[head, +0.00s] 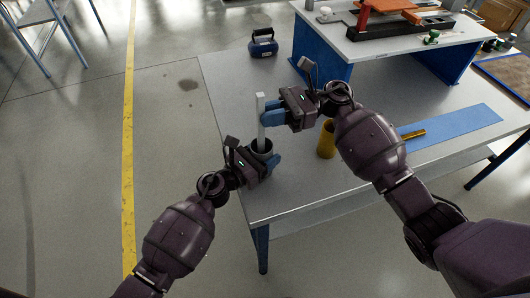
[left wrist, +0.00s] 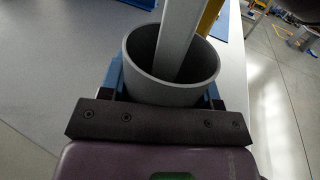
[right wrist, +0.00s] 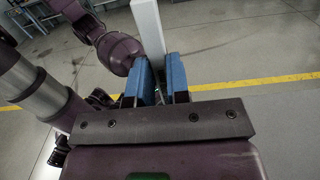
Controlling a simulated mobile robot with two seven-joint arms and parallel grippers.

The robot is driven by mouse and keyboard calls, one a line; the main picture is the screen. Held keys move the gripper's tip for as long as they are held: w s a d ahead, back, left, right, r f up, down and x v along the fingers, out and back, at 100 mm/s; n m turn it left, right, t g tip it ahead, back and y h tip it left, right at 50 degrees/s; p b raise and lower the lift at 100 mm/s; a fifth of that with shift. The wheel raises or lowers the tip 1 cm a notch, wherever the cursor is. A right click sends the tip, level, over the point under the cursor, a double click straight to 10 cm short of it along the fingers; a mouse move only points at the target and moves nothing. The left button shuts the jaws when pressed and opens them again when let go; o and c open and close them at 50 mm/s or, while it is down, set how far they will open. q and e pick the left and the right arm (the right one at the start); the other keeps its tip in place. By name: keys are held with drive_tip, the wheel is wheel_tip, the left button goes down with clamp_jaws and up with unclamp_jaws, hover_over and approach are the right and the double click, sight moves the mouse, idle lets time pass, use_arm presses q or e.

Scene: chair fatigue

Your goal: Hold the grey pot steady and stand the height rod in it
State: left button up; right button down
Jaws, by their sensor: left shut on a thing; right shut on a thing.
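The grey pot (head: 264,146) stands near the left edge of the table. My left gripper (head: 270,163) is shut on it, with blue fingers on both sides; the pot's open rim (left wrist: 130,62) shows in the left wrist view. The pale height rod (head: 261,108) is upright, or nearly so, above the pot. My right gripper (head: 268,115) is shut on the rod, which also shows between the blue fingers in the right wrist view (right wrist: 149,28). In the left wrist view the rod's lower part (left wrist: 176,45) is inside the pot's mouth. Its bottom end is hidden.
A yellow cylinder (head: 326,140) stands right of the pot, below my right arm. A dark blue weight-like object (head: 263,44) is at the back left. A raised bench (head: 350,50) stands behind.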

drive_tip(key=c, duration=1)
unclamp_jaws()
drive_tip(key=v, duration=1.2)
use_arm(q)
drive_tip(key=o, duration=1)
drive_tip(key=shift+o, duration=0.2)
drive_tip(key=shift+a, duration=0.1)
